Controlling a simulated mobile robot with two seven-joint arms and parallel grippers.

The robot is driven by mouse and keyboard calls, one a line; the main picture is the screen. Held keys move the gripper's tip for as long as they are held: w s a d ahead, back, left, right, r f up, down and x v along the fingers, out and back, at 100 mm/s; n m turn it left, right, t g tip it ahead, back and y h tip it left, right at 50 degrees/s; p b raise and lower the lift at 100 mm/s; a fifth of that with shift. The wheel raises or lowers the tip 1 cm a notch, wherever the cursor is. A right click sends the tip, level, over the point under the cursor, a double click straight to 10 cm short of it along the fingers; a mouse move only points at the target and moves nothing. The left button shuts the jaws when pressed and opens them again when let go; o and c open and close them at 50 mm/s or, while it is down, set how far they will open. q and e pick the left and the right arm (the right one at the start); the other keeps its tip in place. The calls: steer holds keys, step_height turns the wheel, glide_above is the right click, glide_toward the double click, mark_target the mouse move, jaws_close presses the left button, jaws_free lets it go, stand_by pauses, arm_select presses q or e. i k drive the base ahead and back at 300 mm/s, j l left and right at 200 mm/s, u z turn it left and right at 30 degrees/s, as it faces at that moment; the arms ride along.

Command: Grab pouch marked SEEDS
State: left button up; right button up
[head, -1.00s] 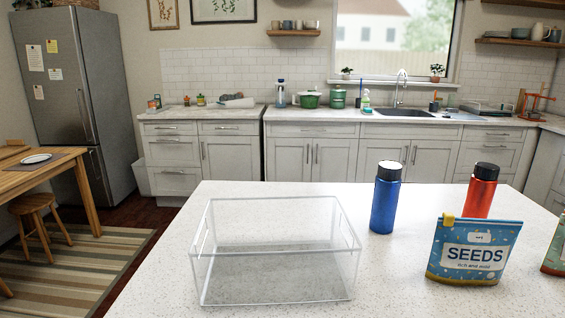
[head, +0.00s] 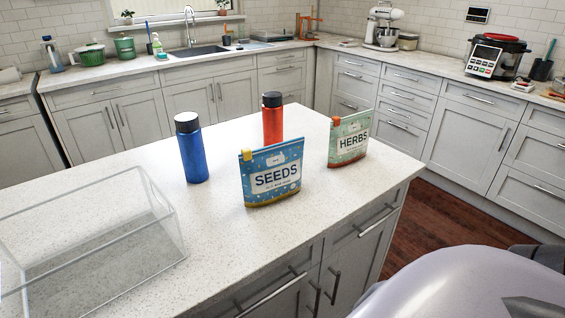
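The SEEDS pouch (head: 272,174) is blue with a white label and a yellow clip at its top left corner. It stands upright on the white speckled island counter (head: 235,235), near its front edge. Neither of my grippers shows in the head view. A pale rounded part of my own body is at the bottom right.
A blue bottle (head: 192,150) stands left of the pouch and a red bottle (head: 272,120) behind it. The green HERBS pouch (head: 349,138) stands to its right. A clear bin (head: 95,240) is at the left. Counter in front of the SEEDS pouch is clear.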

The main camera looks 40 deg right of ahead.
mark_target(273, 174)
steer(key=z, duration=1.25)
steer(key=i+l, duration=0.1)
steer(key=l, duration=0.2)
steer(key=i+l, duration=0.1)
steer(key=l, duration=0.25)
steer(key=i+l, duration=0.15)
steer(key=l, duration=0.15)
steer(key=z, duration=0.05)
